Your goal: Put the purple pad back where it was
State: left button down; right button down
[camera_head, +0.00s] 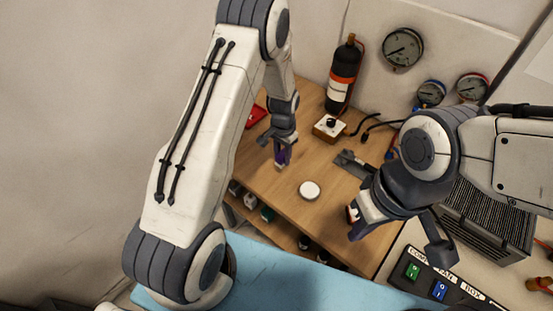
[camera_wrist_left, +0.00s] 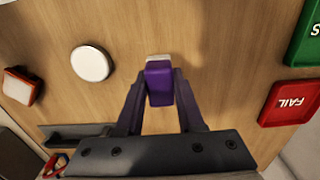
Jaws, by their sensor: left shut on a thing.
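The purple pad (camera_wrist_left: 159,84) is a small block with a pale end, held between the fingers of my left gripper in the left wrist view. My left gripper (camera_head: 281,158) is shut on it, pointing down over the left part of the wooden table (camera_head: 300,165). I cannot tell whether the pad touches the table. My right gripper (camera_head: 362,228) is at the table's right front edge, by an orange and white block (camera_head: 352,214). Its jaw opening is not clear. The block also shows in the left wrist view (camera_wrist_left: 20,86).
A white round disc (camera_head: 309,190) lies right of my left gripper. A red FAIL tray (camera_wrist_left: 291,103) and a green tray (camera_wrist_left: 306,36) are on its other side. A knobbed box (camera_head: 328,128), fire extinguisher (camera_head: 342,80) and grey tool (camera_head: 351,163) stand or lie further back.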

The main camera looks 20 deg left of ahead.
aim_at(276, 170)
pick_arm(q)
jog(key=shift+w+a+f, duration=0.1)
jog(key=shift+a+f, duration=0.2)
jog(key=shift+a, duration=0.25)
jog(key=shift+w+a+f, duration=0.1)
jog(key=shift+a+f, duration=0.2)
jog(key=shift+a, duration=0.2)
jog(key=shift+a+f+p, duration=0.1)
jog(key=shift+f+p, duration=0.15)
jog(key=shift+p, duration=0.1)
notch_tip(276, 170, down, 3)
jog(key=shift+f+p, duration=0.1)
jog(key=shift+p, duration=0.65)
jog(key=shift+f, duration=0.2)
jog(key=shift+f, duration=0.1)
jog(key=shift+f, duration=0.1)
jog(key=c, duration=0.5)
grip_release()
